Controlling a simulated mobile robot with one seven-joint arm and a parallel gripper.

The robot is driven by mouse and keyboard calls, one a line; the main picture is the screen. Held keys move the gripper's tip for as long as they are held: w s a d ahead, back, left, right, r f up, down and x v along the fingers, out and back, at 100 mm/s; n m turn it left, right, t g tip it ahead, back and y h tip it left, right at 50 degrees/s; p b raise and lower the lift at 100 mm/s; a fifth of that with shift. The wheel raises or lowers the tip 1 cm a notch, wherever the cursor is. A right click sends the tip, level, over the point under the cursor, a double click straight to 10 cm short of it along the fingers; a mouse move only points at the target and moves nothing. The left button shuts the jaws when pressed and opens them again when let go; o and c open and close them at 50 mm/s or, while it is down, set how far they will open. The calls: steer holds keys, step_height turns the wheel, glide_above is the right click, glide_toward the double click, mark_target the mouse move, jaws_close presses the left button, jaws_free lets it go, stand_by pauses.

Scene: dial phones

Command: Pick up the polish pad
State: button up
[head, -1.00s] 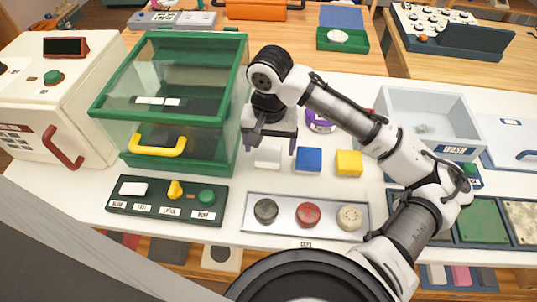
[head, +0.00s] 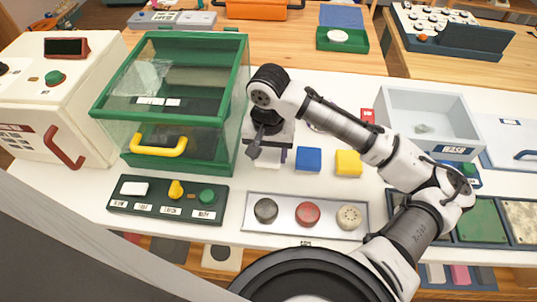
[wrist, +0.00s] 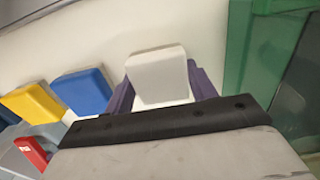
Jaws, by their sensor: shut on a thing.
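A white block-shaped pad (wrist: 157,75) sits between the two purple fingers of my gripper (wrist: 161,88) in the wrist view. The fingers are shut on it, one on each side. In the head view my gripper (head: 268,154) points down just right of the green glass-topped case, and the white pad (head: 264,162) shows partly below it. A blue block (head: 308,159) and a yellow block (head: 348,163) stand to its right. No readable label shows which of these is the polish pad. Whether the white pad is clear of the table is hard to tell.
The green case (head: 175,163) with a yellow handle stands close left of my gripper. A tray (head: 285,223) with black, red and tan round pieces lies in front, beside a dark green control panel (head: 165,207). A grey bin (head: 430,110) stands at right.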

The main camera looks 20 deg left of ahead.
steer(key=shift+r, duration=0.1)
step_height(320, 180, up, 20)
stand_by(0.5)
steer(key=o, duration=0.4)
steer(key=shift+c, duration=1.3)
steer(key=shift+w, duration=0.1)
